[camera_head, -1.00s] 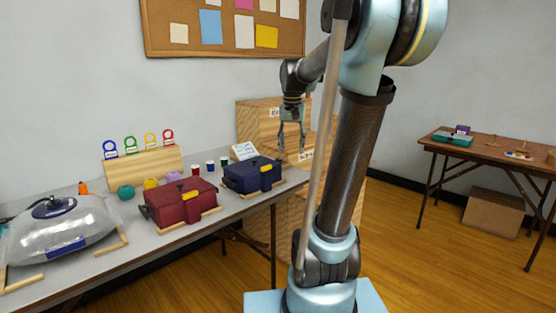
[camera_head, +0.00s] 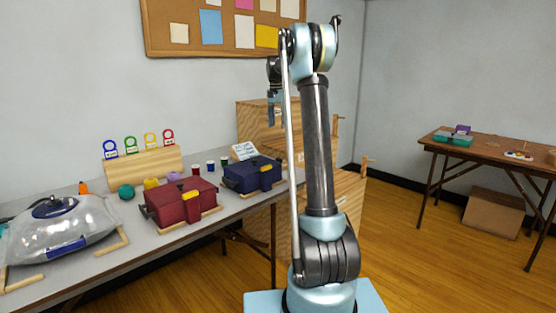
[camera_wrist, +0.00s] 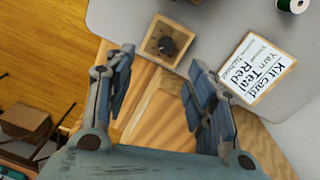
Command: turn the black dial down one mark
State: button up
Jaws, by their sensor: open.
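The black dial (camera_wrist: 167,45) is a small round knob on a square light-wood base, in the upper middle of the wrist view. The base sits at the grey table's edge. My gripper (camera_wrist: 161,60) is open and empty, its two fingers spread on either side of the dial in the picture and apart from it. My gripper also shows in the head view (camera_head: 271,110), pointing down above the table's far end. The dial cannot be made out in the head view, and its marks are too small to read in the wrist view.
A kit card (camera_wrist: 258,68) lies right of the dial, with a green spool (camera_wrist: 293,4) beyond. Navy (camera_head: 251,174) and red (camera_head: 181,203) cases stand on the grey table (camera_head: 160,238). Wooden crates (camera_head: 258,122) stand behind my arm. A brown table (camera_head: 490,149) is far right.

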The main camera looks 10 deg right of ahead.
jog(key=w, duration=0.3)
send_near(279, 160)
jog(key=shift+m, duration=0.3)
jog(key=f, duration=0.2)
jog(key=w+f, duration=0.1)
jog(key=f, duration=0.5)
jog(key=shift+w+d+f, duration=0.2)
jog(key=shift+w+f, duration=0.05)
jog(key=shift+w, duration=0.05)
jog(key=c, duration=1.1)
